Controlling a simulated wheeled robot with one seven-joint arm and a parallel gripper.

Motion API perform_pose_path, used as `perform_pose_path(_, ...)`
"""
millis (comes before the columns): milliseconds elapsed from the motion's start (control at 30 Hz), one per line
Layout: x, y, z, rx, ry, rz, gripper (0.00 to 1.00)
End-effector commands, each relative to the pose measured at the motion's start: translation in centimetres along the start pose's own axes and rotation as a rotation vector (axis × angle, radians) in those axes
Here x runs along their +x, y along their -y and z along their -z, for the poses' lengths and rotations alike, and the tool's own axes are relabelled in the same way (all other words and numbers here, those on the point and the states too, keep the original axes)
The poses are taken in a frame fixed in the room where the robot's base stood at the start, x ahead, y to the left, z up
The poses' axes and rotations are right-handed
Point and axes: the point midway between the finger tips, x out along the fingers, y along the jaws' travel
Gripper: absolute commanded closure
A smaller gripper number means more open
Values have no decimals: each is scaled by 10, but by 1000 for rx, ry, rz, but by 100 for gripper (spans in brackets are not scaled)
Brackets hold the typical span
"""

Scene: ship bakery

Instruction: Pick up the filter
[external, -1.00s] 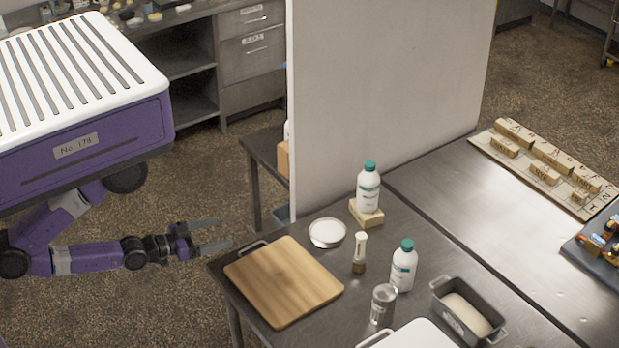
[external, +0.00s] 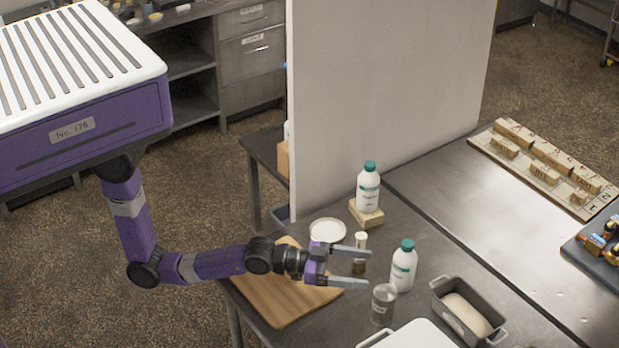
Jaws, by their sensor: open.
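I cannot tell for sure which thing is the filter. A small upright piece (external: 358,267) with a pale top and a brown lower part stands on the steel table. A round white dish (external: 327,230) lies to its upper left, partly covered by my gripper. My gripper (external: 368,268) is open, its fingers pointing right, over the right edge of the wooden board. The upper finger crosses in front of the small upright piece. I cannot tell whether it touches it. Nothing is held.
A white bottle with a green cap (external: 403,268) and a clear glass (external: 383,304) stand close right of my gripper. Another such bottle (external: 368,190) is on a wooden block behind. A wooden board (external: 270,300) lies under my arm; a grey tin (external: 467,325) is lower right.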

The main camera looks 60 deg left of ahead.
Motion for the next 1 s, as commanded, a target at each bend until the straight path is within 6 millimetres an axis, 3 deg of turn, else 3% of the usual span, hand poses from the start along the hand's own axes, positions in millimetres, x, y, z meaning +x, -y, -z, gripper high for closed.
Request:
perform_pose_path(67,22,-15,3,6,41,-26,19)
perform_pose_path(133,35,-21,-9,11,104,-33,19)
perform_pose_path(200,37,-20,-33,11,181,-29,19)
perform_pose_path(300,34,-18,-52,10,242,-25,19)
perform_pose_path(467,38,-18,-59,9,269,-23,19)
perform_pose_path(1000,92,-12,-78,9,268,-22,19)
